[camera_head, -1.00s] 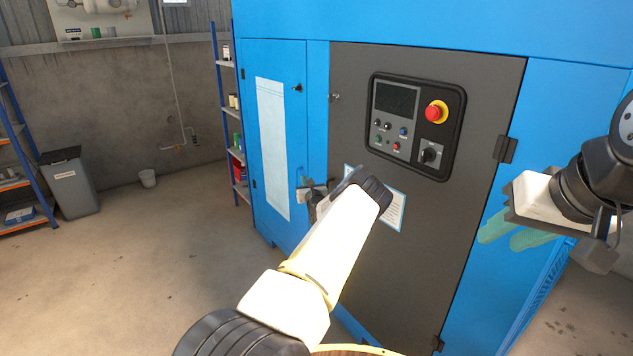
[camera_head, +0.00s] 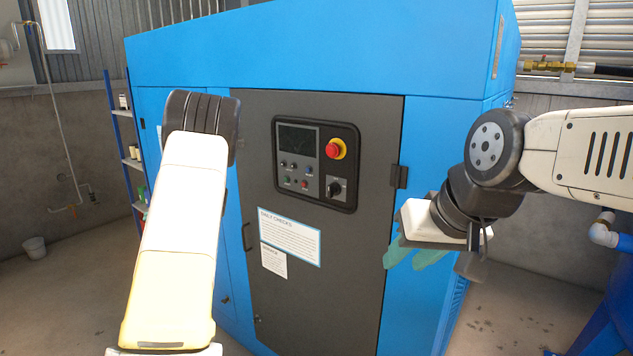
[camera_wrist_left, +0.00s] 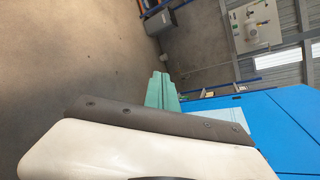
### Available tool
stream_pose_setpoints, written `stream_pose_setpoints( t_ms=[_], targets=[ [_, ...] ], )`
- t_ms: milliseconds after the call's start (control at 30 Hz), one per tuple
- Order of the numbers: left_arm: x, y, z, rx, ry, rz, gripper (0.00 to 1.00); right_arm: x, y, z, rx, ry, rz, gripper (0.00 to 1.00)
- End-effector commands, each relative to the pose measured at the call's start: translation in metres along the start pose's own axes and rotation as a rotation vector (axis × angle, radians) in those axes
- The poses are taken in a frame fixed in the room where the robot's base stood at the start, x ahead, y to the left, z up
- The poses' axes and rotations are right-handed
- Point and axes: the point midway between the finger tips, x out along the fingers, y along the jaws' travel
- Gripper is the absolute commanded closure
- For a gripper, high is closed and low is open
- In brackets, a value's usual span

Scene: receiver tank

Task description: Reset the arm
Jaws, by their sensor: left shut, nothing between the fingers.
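My left arm (camera_head: 180,220) rises from the bottom left of the head view, white with a black joint at its upper end. Its gripper is hidden there. In the left wrist view the green fingers of my left gripper (camera_wrist_left: 161,88) are together and empty, with floor behind them. My right arm (camera_head: 580,150) comes in from the right edge and bends down at a black joint. My right gripper (camera_head: 412,256) has green fingers that look apart, with nothing seen between them. It appears in front of the blue cabinet's right part.
A large blue cabinet (camera_head: 330,60) with a dark door (camera_head: 345,260) fills the middle. Its control panel (camera_head: 316,163) has a red emergency button (camera_head: 335,149). A shelf rack (camera_head: 125,150) and a bucket (camera_head: 34,248) stand at the left. Blue equipment (camera_head: 615,290) stands at the right edge.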

Motion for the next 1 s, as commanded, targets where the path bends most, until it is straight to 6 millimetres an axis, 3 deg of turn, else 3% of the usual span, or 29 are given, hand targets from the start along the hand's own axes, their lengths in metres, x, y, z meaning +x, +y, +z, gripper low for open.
stream_pose_setpoints(
  t_ms=[33, 100, 300, 467, 800, 1000],
  targets=[
    [-0.013, 0.006, 0.018, -0.088, 0.021, 0.066, 1.0, 0.0, 0.0, 0.0, 0.0, 0.0, 0.0, 0.64],
    [-0.034, 0.019, 0.036, -0.2, 0.054, 0.162, 1.0, 0.0, 0.0, 0.0, 0.0, 0.0, 0.0, 0.64],
    [-0.109, 0.053, 0.072, -0.488, 0.176, 0.42, 1.0, 0.0, 0.0, 0.0, 0.0, 0.0, 0.0, 0.64],
    [-0.181, 0.078, 0.094, -0.683, 0.296, 0.61, 1.0, 0.0, 0.0, 0.0, 0.0, 0.0, 0.0, 0.64],
    [-0.348, 0.13, 0.136, -0.99, 0.588, 0.956, 1.0, 0.0, 0.0, 0.0, 0.0, 0.0, 0.0, 0.64],
    [-0.419, 0.159, 0.153, -1.091, 0.724, 1.091, 1.0, 0.0, 0.0, 0.0, 0.0, 0.0, 0.0, 0.64]
  ],
)
